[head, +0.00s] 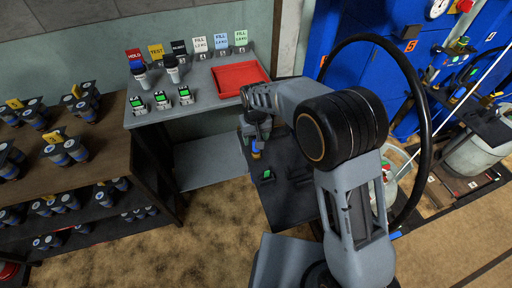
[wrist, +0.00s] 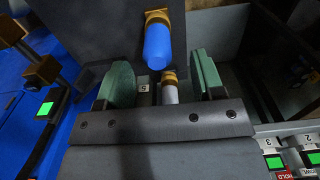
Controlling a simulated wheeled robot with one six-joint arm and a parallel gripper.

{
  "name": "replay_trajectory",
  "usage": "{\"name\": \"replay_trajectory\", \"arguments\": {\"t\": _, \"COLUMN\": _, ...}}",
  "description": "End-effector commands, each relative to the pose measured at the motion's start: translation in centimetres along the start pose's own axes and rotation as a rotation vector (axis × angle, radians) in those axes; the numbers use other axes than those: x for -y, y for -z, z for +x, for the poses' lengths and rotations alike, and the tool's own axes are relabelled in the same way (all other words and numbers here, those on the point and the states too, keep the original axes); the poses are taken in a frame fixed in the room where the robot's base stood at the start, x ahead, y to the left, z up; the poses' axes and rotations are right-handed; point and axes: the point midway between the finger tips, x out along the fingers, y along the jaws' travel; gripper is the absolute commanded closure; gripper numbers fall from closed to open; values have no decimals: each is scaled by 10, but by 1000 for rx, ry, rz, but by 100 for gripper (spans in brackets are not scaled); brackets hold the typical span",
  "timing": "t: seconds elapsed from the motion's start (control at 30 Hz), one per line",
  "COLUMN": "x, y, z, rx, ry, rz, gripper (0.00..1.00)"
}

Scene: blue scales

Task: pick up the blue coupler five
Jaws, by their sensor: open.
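The blue coupler (wrist: 158,45) is a blue cylinder with a brass-coloured fitting at its far end, in the upper middle of the wrist view. A small tag reading 5 (wrist: 143,88) shows below it. My gripper (wrist: 163,72) is open, with one green pad to each side of the coupler's near end. A grey cylinder with a brass ring (wrist: 170,90) also shows between the pads; I cannot tell if it belongs to the coupler. In the head view, my gripper (head: 257,132) points down over a dark surface, and a small blue and yellow piece (head: 256,150) shows just below it.
A grey bench (head: 205,85) with a red tray (head: 240,78) and labelled signs stands behind. A dark stand (head: 285,170) with a green-lit device (head: 268,175) lies below my arm. A wooden shelf (head: 100,150) of canisters is left; blue cabinets (head: 365,75) are right.

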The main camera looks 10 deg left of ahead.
Motion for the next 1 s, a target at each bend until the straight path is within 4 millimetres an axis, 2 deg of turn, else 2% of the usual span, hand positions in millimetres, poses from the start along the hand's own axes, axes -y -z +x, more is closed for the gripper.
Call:
{"name": "replay_trajectory", "arguments": {"t": 0.17, "x": 0, "y": -1, "z": 8, "rx": 1, "ry": 0, "rz": 0, "gripper": 38}}
{"name": "replay_trajectory", "arguments": {"t": 0.5, "x": -2, "y": -3, "z": 50, "rx": 1, "ry": 0, "rz": 1, "gripper": 38}}
{"name": "replay_trajectory", "arguments": {"t": 0.87, "x": -2, "y": -3, "z": 56, "rx": -1, "ry": 0, "rz": 0, "gripper": 38}}
{"name": "replay_trajectory", "arguments": {"t": 1.0, "x": -2, "y": -3, "z": 56, "rx": -1, "ry": 0, "rz": 0, "gripper": 52}}
